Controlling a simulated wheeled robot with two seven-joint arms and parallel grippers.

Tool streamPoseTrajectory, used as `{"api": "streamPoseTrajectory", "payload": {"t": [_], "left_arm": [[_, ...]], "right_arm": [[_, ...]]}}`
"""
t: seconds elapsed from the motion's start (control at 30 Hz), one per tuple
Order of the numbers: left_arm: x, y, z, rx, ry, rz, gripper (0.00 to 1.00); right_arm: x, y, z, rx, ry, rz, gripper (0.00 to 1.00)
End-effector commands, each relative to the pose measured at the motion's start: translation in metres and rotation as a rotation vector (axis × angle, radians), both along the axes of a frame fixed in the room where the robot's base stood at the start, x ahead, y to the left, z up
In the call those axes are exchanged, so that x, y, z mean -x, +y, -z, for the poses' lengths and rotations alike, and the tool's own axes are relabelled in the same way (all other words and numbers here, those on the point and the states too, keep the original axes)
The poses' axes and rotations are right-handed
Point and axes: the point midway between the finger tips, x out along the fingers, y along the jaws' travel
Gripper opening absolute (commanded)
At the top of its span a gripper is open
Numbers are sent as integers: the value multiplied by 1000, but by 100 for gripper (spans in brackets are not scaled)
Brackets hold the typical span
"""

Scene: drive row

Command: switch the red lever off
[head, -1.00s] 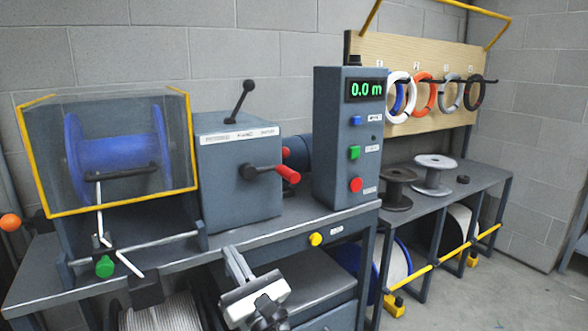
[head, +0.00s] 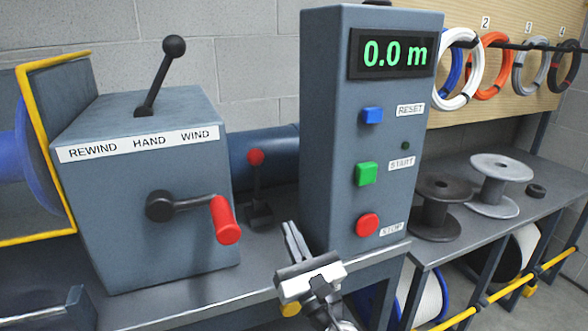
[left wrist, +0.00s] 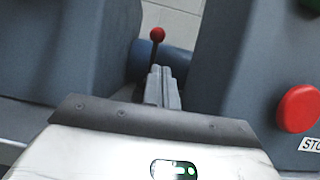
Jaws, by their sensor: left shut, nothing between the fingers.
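The red lever (head: 257,180) is a short dark stick with a red ball knob. It stands upright on a dark base on the bench, between the gearbox and the control panel. The knob also shows in the left wrist view (left wrist: 157,34), just beyond the fingertips. My left gripper (head: 290,232) is shut and empty, in front of the lever and a little right of it, beside the panel's lower left edge. In the left wrist view the fingers hide the lever's lower part. My right gripper is out of view.
The gearbox (head: 140,185) has a red-handled crank (head: 226,220) jutting forward, left of the lever. The control panel (head: 330,120) with blue, green and red buttons stands close on the right. A blue motor cylinder (head: 262,150) lies behind the lever. Spools (head: 500,180) stand further right.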

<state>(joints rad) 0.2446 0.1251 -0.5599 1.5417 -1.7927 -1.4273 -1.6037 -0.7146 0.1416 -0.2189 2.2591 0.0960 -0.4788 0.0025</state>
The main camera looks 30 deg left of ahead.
Motion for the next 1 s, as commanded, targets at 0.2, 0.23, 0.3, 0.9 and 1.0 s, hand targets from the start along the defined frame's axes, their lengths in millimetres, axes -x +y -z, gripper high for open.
{"api": "streamPoseTrajectory", "payload": {"t": [0.2,0.23,0.3,0.9,1.0], "left_arm": [[-13,18,-13,-3,-2,-2,0],[-17,23,-16,-3,-3,-3,0],[-25,33,-23,-3,-4,-3,0],[-75,98,-62,-1,-1,-2,0],[-76,99,-62,0,0,-1,0]], "right_arm": [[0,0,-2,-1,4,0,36],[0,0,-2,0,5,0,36],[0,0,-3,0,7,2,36],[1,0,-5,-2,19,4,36],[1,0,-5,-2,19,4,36]]}}
